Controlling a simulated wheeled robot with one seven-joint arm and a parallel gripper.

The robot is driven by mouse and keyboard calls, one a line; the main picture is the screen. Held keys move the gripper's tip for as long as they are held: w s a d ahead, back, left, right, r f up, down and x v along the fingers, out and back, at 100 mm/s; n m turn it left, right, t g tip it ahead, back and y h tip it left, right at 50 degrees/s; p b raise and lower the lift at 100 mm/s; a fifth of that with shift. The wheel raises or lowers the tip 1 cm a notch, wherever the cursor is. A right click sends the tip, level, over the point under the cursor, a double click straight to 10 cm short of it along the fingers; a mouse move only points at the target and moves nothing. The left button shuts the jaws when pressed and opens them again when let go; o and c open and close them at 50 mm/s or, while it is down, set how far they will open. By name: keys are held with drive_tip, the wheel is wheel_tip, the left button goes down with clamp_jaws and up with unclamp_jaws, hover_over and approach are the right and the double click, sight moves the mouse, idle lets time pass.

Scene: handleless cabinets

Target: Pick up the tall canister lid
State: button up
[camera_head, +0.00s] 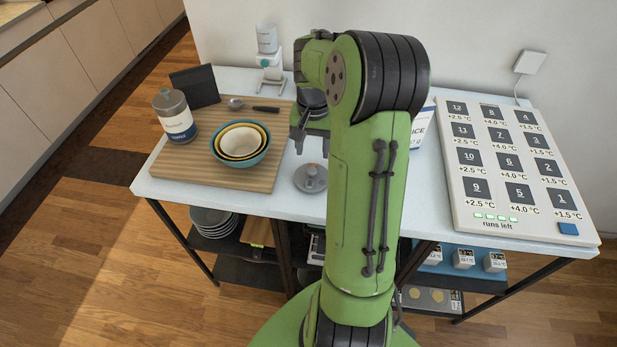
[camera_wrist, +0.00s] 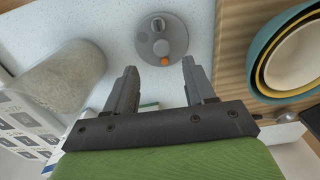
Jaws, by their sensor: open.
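A round grey lid (camera_head: 310,178) with a raised knob and a small orange mark lies flat on the white tabletop, just right of the wooden board; I take it for the tall canister lid. In the wrist view the lid (camera_wrist: 176,30) is at top centre, just beyond the fingertips. My gripper (camera_wrist: 159,66) is open and empty, with the lid beyond its gap and no visible contact. In the head view my gripper (camera_head: 311,142) hangs above and behind the lid, partly hidden by my arm. A pale, open-looking tall cylinder (camera_wrist: 62,84) stands left in the wrist view.
The wooden board (camera_head: 240,180) holds nested bowls (camera_head: 242,144), a lidded labelled jar (camera_head: 176,118) and a spoon (camera_head: 238,103). A white package lettered "ICE" (camera_head: 423,130) is partly behind my arm. A numbered panel (camera_head: 480,205) lies right. White tabletop is bare around the lid.

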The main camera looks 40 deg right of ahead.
sight(312, 169)
drive_tip(key=shift+w+f, duration=0.2)
drive_tip(key=shift+f, duration=0.95)
wheel_tip(312, 169, down, 6)
drive_tip(key=shift+d+b, duration=0.1)
drive_tip(key=shift+b, duration=0.55)
drive_tip(key=shift+r, duration=0.1)
drive_tip(key=shift+c, duration=0.4)
clamp_jaws()
